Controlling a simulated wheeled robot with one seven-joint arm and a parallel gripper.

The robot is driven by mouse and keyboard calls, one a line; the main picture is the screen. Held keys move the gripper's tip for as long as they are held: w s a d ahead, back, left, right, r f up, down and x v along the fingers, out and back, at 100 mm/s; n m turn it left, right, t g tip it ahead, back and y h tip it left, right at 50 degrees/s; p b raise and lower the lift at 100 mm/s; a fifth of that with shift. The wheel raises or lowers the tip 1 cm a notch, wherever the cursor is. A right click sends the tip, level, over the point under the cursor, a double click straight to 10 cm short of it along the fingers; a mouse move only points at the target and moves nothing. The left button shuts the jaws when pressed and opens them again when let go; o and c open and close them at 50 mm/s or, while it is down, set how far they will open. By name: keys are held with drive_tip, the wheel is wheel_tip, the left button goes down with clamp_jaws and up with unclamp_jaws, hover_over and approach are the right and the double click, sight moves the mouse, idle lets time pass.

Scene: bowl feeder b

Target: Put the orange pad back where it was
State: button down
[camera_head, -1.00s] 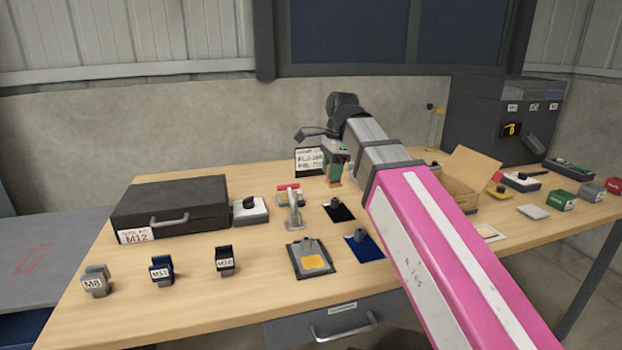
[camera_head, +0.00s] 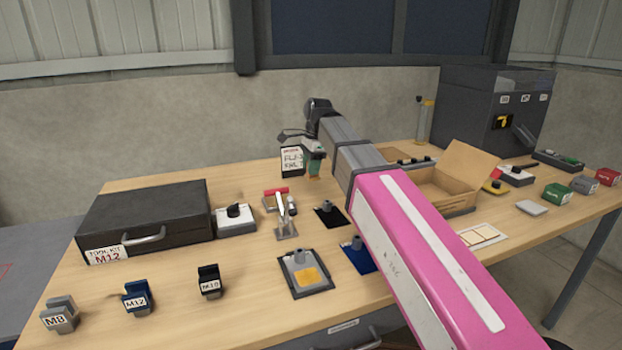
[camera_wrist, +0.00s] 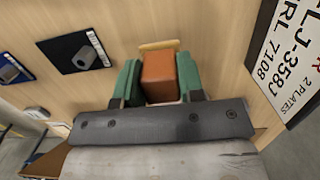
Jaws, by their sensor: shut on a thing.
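An orange-brown block (camera_wrist: 159,77), the only orange thing seen at my gripper, sits between the two green fingers of my gripper (camera_wrist: 158,74) in the wrist view. The fingers press on its two sides. A pale wood-coloured edge (camera_wrist: 158,45) shows just beyond it; I cannot tell whether it belongs to the block. In the head view my gripper (camera_head: 315,166) points down over the back middle of the table, beside the white lettered sign. The block is mostly hidden there.
The lettered sign (camera_head: 292,160) stands close to my gripper. A black plate (camera_head: 326,221) and a blue plate (camera_head: 352,262), each with a grey cylinder, lie nearer. A black case (camera_head: 150,210) is left, an open carton (camera_head: 450,190) right.

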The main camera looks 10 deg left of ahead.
sight(311, 177)
drive_tip(key=shift+w+a+f, duration=0.15)
drive_tip(key=shift+w+f, duration=0.45)
drive_tip(key=shift+w, duration=0.25)
drive_tip(key=shift+f, duration=1.9)
drive_tip(key=c, duration=0.7)
unclamp_jaws()
drive_tip(key=shift+f, duration=0.15)
drive_tip(key=shift+c, duration=0.2)
wheel_tip(311, 177, up, 12)
drive_tip(key=d, duration=0.1)
drive_tip(key=shift+w+d, duration=0.2)
drive_tip(key=shift+w, duration=0.2)
